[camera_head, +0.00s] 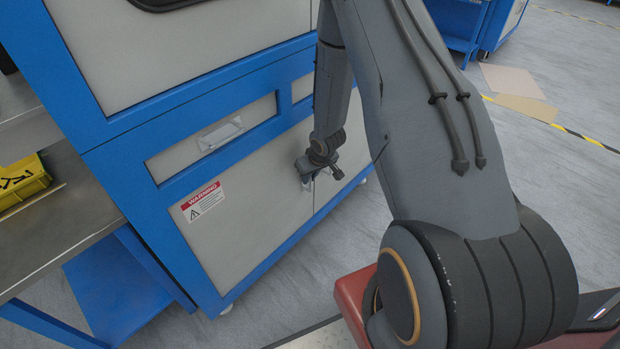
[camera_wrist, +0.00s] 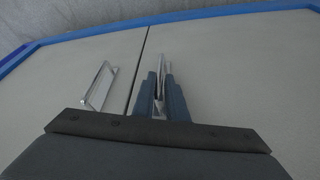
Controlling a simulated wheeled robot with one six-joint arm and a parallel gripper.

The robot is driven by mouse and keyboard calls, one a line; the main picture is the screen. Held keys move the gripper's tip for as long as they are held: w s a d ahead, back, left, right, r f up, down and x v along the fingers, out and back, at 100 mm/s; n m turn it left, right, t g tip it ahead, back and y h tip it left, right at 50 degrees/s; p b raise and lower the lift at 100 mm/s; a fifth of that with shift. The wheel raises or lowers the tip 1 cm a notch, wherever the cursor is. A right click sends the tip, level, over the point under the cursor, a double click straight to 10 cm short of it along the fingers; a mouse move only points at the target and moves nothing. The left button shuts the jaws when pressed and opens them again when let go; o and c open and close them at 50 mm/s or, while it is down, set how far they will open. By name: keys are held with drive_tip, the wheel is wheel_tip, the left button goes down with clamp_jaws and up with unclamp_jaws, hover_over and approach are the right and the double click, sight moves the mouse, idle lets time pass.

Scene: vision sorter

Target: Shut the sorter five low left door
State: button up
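The sorter's low left door (camera_head: 240,225) is a pale grey panel with a warning label, below a drawer front. It looks flush with the blue frame, or nearly so. My gripper (camera_head: 308,170) is at its right edge, by the seam with the low right door. In the wrist view my gripper (camera_wrist: 161,95) has its two fingers close on either side of a silver handle (camera_wrist: 160,68), and appears shut on it. This view looks upside down, with the floor at the top. A thin dark seam runs between the two doors. The other door's handle (camera_wrist: 98,86) is free.
A drawer front with a handle (camera_head: 220,136) sits above the door. A metal table (camera_head: 60,225) with a yellow bin (camera_head: 22,182) stands at the left. The floor (camera_head: 530,180) on the right is open, with a flat cardboard-coloured sheet (camera_head: 512,80) on it.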

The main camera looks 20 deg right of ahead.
drive_tip(key=v, duration=0.7)
drive_tip(key=shift+p, duration=0.35)
drive_tip(key=shift+s, duration=0.1)
drive_tip(key=s+a+r+g+h+p, duration=0.1)
drive_tip(key=s+a+r+p, duration=0.1)
drive_tip(key=s+r, duration=0.5)
drive_tip(key=s+a+r+g+h+p, duration=0.1)
drive_tip(key=s+r+p, duration=0.1)
drive_tip(key=r, duration=1)
drive_tip(key=s+a+r+g+p, duration=0.1)
drive_tip(key=s+a+r, duration=0.2)
drive_tip(key=s+r, duration=0.3)
drive_tip(key=s+a+r+m+g+y+p, duration=0.1)
drive_tip(key=s+a+r, duration=0.3)
drive_tip(key=s, duration=0.7)
wheel_tip(320, 180, up, 3)
drive_tip(key=shift+s+a+f, duration=0.15)
drive_tip(key=shift+s+a, duration=0.1)
drive_tip(key=shift+s, duration=0.05)
